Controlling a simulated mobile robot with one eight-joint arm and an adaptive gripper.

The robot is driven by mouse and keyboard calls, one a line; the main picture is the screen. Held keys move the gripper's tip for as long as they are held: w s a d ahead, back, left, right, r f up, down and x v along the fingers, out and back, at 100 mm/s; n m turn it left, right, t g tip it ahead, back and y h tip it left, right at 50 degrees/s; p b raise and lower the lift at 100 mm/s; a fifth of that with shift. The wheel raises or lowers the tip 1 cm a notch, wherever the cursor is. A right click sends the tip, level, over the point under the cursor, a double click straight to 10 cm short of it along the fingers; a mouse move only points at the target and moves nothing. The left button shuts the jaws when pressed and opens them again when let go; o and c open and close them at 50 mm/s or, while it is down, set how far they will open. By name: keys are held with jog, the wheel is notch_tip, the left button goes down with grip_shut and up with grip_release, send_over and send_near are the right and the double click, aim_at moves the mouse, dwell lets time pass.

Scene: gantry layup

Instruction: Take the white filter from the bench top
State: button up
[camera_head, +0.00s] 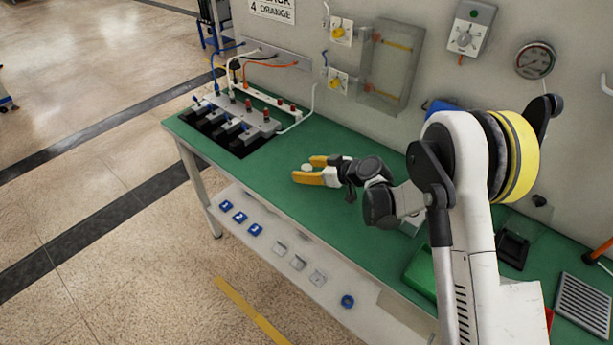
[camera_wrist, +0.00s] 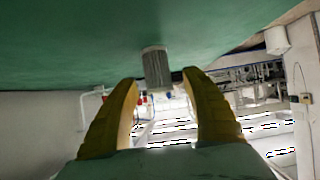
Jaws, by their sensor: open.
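The white filter is a small ribbed cylinder that looks pale grey in the wrist view (camera_wrist: 156,70). It stands against the green bench top (camera_head: 262,172), which fills the top of that inverted picture. In the head view the filter (camera_head: 306,168) is a small white spot between my yellow fingers. My gripper (camera_head: 304,169) is low over the bench. In the wrist view its fingers (camera_wrist: 161,78) are open, with the filter between and just beyond the tips. I see no finger touching it. The filter's lower part is hidden in the head view.
A fixture with black blocks and cables (camera_head: 232,124) stands left on the bench. A clear box (camera_head: 391,66) and a gauge (camera_head: 535,61) are on the wall. A lower shelf (camera_head: 268,254) holds small blue and grey parts. Bench around my gripper is clear.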

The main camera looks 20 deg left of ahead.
jog(key=c, duration=1.2)
jog(key=shift+r, duration=0.1)
